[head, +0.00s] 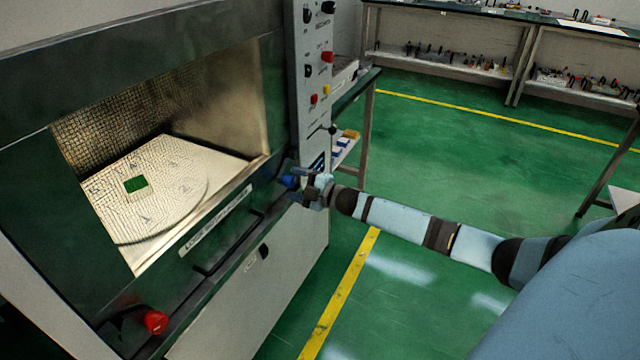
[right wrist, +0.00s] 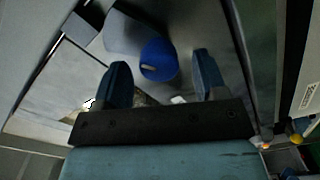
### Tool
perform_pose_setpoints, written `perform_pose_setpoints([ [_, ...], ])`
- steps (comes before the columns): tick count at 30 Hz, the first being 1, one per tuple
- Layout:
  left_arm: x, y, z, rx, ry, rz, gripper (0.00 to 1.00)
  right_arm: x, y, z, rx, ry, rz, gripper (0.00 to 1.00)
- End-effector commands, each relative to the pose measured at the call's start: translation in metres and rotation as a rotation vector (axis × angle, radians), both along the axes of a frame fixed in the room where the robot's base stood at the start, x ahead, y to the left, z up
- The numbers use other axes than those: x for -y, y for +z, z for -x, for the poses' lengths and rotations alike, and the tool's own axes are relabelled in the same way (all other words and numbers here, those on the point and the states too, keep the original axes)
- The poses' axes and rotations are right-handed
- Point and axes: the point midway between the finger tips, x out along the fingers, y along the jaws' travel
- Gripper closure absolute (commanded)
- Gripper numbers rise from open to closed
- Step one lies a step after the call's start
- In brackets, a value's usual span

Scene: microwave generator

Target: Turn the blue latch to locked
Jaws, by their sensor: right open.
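The blue latch (head: 289,181) is a small blue knob at the right end of the microwave generator's (head: 120,40) lower front edge. In the right wrist view the blue latch (right wrist: 159,60) is round, with a pale mark on its face. My right gripper (head: 300,184) is at the latch, its arm coming in from the right. In the right wrist view my right gripper (right wrist: 160,82) is open, with one finger on each side of the latch and gaps between. Contact with the latch cannot be told. My left gripper is not in view.
A red knob (head: 155,321) sits at the lower left of the generator front. The open chamber holds a round plate (head: 160,200) with a green square (head: 135,184). A control panel (head: 312,90) stands above the latch. Green floor (head: 450,150) is free to the right; benches stand behind.

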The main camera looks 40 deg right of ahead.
Motion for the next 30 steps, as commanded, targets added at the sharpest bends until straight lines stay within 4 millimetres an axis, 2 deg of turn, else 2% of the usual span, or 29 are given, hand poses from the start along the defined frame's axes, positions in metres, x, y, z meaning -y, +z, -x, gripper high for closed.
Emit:
perform_pose_setpoints([
  [9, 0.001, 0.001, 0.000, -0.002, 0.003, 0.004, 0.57, 0.026, -0.001, 0.063, -0.004, 0.000, 0.002, 0.34],
  [15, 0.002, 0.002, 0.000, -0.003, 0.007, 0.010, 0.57, 0.039, -0.001, 0.094, -0.003, 0.000, 0.001, 0.34],
  [21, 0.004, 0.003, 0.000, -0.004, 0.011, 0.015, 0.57, 0.045, 0.000, 0.109, -0.001, 0.000, 0.001, 0.34],
  [30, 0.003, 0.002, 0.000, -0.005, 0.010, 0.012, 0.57, 0.046, 0.001, 0.112, 0.000, 0.000, 0.001, 0.34],
])
